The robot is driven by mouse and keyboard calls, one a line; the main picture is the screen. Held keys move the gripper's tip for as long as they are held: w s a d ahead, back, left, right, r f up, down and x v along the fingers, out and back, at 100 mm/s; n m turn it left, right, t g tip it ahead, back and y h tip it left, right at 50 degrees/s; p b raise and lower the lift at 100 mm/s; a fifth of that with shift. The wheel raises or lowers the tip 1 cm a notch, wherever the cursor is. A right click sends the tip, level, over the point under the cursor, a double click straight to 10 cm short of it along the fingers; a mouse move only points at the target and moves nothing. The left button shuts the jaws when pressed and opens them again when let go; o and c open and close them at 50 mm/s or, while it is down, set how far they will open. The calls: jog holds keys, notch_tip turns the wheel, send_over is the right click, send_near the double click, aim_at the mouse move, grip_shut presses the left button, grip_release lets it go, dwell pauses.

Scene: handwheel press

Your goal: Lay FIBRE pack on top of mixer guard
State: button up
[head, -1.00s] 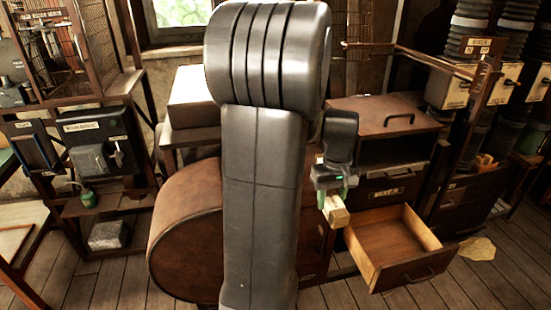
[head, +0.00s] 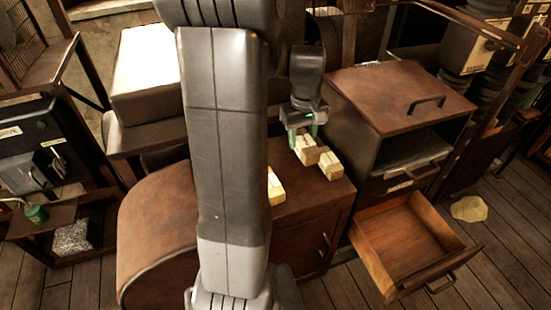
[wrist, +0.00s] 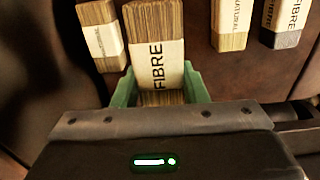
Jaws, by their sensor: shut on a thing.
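My gripper (head: 303,130) is shut on a FIBRE pack (wrist: 157,45), a tan bundle with a white band, gripped between green fingers in the wrist view. In the head view my gripper is above the low brown cabinet, with a pale pack (head: 307,152) at its fingers. To the right stands a brown unit with a flat top cover (head: 400,92) and dark handle; its drawer front reads MIXER in the earlier view. This cover appears to be the mixer guard, and its visible top is bare. My gripper is left of it, apart from it.
Other packs show in the wrist view: a banded one (wrist: 102,38) at left, a natural one (wrist: 233,25) and a grey-ended FIBRE pack (wrist: 285,22) at right. A pale pack (head: 275,187) is partly behind my arm. The open, empty drawer (head: 408,245) juts out below the mixer unit.

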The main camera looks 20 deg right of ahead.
aim_at(302, 137)
notch_tip(302, 137, down, 9)
jog(key=shift+s+p, duration=0.15)
jog(key=shift+p, duration=0.3)
jog(key=shift+f, duration=0.1)
jog(key=o, duration=1)
notch_tip(302, 137, up, 12)
jog(key=shift+r+b, duration=0.15)
jog(key=shift+b, duration=0.25)
